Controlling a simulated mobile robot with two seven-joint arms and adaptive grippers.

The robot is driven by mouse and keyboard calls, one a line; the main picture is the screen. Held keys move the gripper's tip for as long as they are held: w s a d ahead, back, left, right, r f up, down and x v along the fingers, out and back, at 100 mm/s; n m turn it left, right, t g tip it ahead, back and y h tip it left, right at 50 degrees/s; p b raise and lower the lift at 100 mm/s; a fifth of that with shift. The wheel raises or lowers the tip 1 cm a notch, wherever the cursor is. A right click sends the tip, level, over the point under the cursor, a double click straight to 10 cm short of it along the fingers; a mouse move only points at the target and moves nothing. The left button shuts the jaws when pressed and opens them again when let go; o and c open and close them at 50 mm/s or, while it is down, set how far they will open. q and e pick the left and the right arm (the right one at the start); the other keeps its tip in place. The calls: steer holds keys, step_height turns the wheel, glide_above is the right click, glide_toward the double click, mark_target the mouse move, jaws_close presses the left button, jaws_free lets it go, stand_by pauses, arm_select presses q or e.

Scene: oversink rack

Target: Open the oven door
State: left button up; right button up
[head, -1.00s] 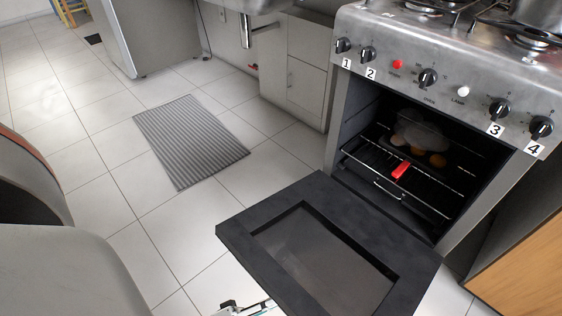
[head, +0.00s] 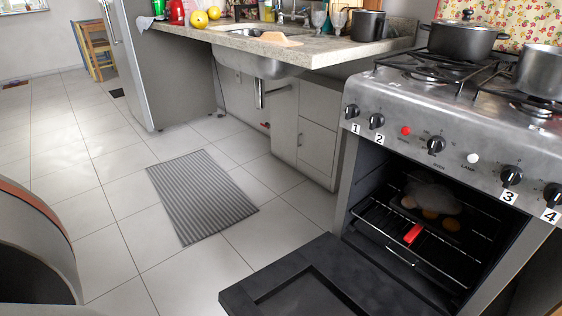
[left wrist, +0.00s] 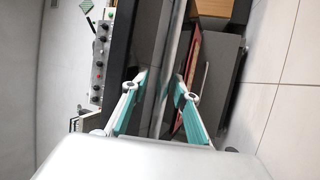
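The oven (head: 425,215) stands at the right in the head view. Its black door (head: 300,280) is swung down and lies about level in front of the oven opening; its near part is cut off by the picture's bottom edge. The lit inside shows wire racks with a red piece (head: 413,234) on one of them. My left gripper (left wrist: 161,85) shows in the left wrist view with its teal-padded fingers apart. Grey and dark panels lie beyond the fingers, and I cannot tell whether they touch the door. My right gripper is in neither current view.
A grey striped mat (head: 203,196) lies on the open tiled floor left of the door. The sink counter (head: 300,52) and a low cabinet (head: 305,135) stand left of the stove. Pots (head: 462,38) sit on the stove top.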

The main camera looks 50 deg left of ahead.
arm_select(q)
steer(key=shift+w+r, duration=0.1)
steer(key=shift+r, duration=0.05)
steer(key=shift+r, duration=4.9)
